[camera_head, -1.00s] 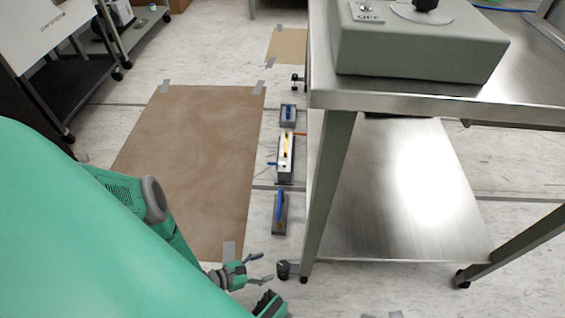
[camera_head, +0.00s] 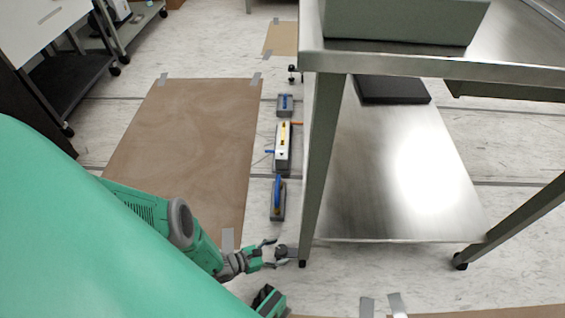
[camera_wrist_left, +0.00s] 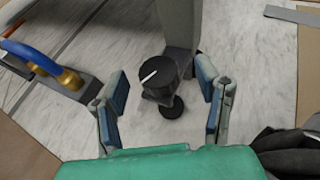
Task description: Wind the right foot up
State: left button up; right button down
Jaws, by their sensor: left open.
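The metal table's front leg (camera_head: 322,165) stands right of my left gripper. At its base is a dark round knob (camera_head: 281,251), apparently part of the foot. In the left wrist view it is a black knob (camera_wrist_left: 158,73) with a white mark on top, beside the grey leg, with a dark round pad (camera_wrist_left: 171,107) below. My left gripper (camera_head: 273,253) is open, its fingers pointing at the knob. In the wrist view the blue-padded fingers (camera_wrist_left: 162,88) stand on either side of the knob, with gaps. A green and black part of mine shows at the bottom edge; its jaws cannot be made out.
Several blue- and yellow-handled fixtures (camera_head: 278,198) stand in a row on the floor left of the leg. A brown sheet (camera_head: 185,150) is taped to the floor. The table's lower shelf (camera_head: 390,190) is to the right, with a black slab (camera_head: 392,90) at its back.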

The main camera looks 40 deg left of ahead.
pick_arm(q)
jog(key=shift+b+x, duration=0.3)
jog(key=shift+x, duration=0.65)
jog(key=shift+w+f, duration=0.2)
jog(key=shift+r, duration=0.1)
jog(key=c, duration=1.2)
jog(key=shift+n+t+y, duration=0.6)
jog(key=shift+n+y, duration=1)
jog(key=o, duration=1.2)
